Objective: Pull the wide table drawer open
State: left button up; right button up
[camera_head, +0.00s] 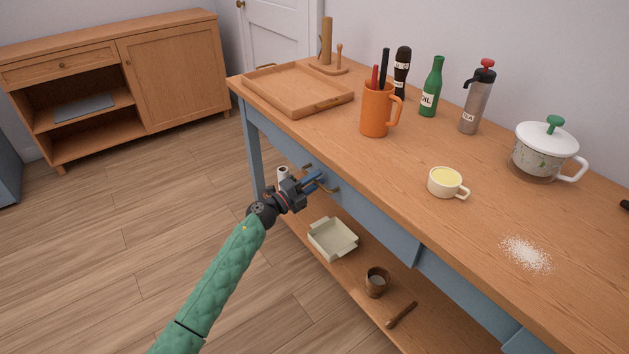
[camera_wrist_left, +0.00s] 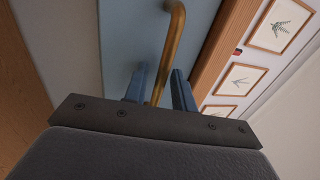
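The wide table drawer (camera_head: 372,219) has a blue front under the wooden tabletop and looks closed, flush with the table's side. Its brass bar handle (camera_head: 335,190) is partly hidden by my left gripper (camera_head: 314,182), which is at the drawer front. In the left wrist view, the handle (camera_wrist_left: 174,45) runs between the two blue fingers of my left gripper (camera_wrist_left: 160,88). The fingers stand apart with a gap visible beside the bar, so the gripper is open around the handle. My right gripper is not in view.
The tabletop (camera_head: 400,160) holds a tray (camera_head: 322,108), an orange mug (camera_head: 374,112), bottles, a yellow-filled cup (camera_head: 444,182) and a lidded pot (camera_head: 543,150). A lower shelf (camera_head: 345,284) holds a pale box (camera_head: 333,239). The floor to the left is clear.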

pick_arm(q)
jog(key=shift+c, duration=0.5)
grip_shut()
